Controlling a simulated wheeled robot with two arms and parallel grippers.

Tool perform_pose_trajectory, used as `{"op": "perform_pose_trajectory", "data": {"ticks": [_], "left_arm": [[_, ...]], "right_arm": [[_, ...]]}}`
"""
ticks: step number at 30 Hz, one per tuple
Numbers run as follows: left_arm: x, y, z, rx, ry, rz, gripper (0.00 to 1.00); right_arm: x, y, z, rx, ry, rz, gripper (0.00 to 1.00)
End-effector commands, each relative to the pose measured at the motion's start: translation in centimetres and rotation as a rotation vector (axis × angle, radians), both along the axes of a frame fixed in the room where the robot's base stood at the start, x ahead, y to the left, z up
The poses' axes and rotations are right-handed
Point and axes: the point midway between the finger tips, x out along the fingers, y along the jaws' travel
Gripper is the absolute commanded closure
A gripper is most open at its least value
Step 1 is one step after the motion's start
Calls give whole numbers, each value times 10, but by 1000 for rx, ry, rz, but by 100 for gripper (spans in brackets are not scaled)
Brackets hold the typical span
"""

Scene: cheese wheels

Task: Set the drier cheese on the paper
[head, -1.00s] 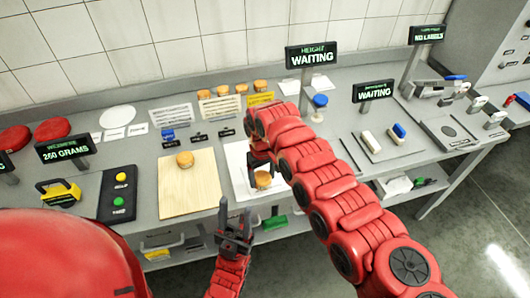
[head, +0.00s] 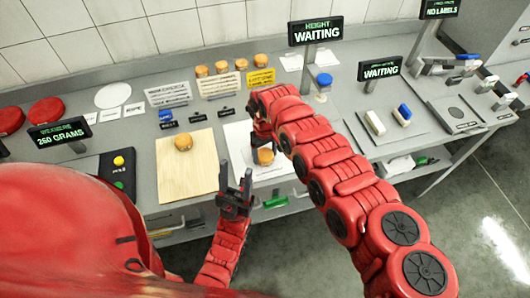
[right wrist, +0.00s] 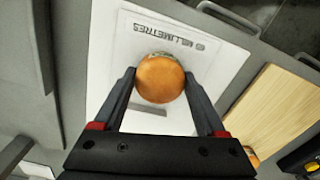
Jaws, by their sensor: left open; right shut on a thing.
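A small round orange-brown cheese (head: 265,156) is at the white paper (head: 236,133), near its front part. The right wrist view shows this cheese (right wrist: 159,77) between my right gripper's fingers (right wrist: 160,85), over paper (right wrist: 215,65) printed with "MILLIMETRES". My right gripper (head: 264,140) is shut on it; I cannot tell whether its underside touches the paper. A second, similar cheese (head: 183,142) sits on the wooden board (head: 185,182) to the left. My left gripper (head: 236,190) is open and empty in front of the bench. I cannot tell by looks which cheese is drier.
Several more cheeses (head: 221,67) stand at the back behind text cards (head: 169,94). A scale display (head: 59,134) reads 260 grams. Displays marked WAITING (head: 316,31) stand at the back right. A blue-topped block (head: 402,115) and white block (head: 375,123) lie right of my right arm.

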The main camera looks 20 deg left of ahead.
Motion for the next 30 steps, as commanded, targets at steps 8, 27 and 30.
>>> {"op": "perform_pose_trajectory", "data": {"ticks": [8,27,30], "left_arm": [[0,0,0,0,0,0,50],[0,0,-20,0,0,0,50],[0,0,-26,0,0,0,50]], "right_arm": [[0,0,0,0,0,0,0],[3,1,80,6,-7,-1,0],[2,1,100,4,-6,-1,0]]}}
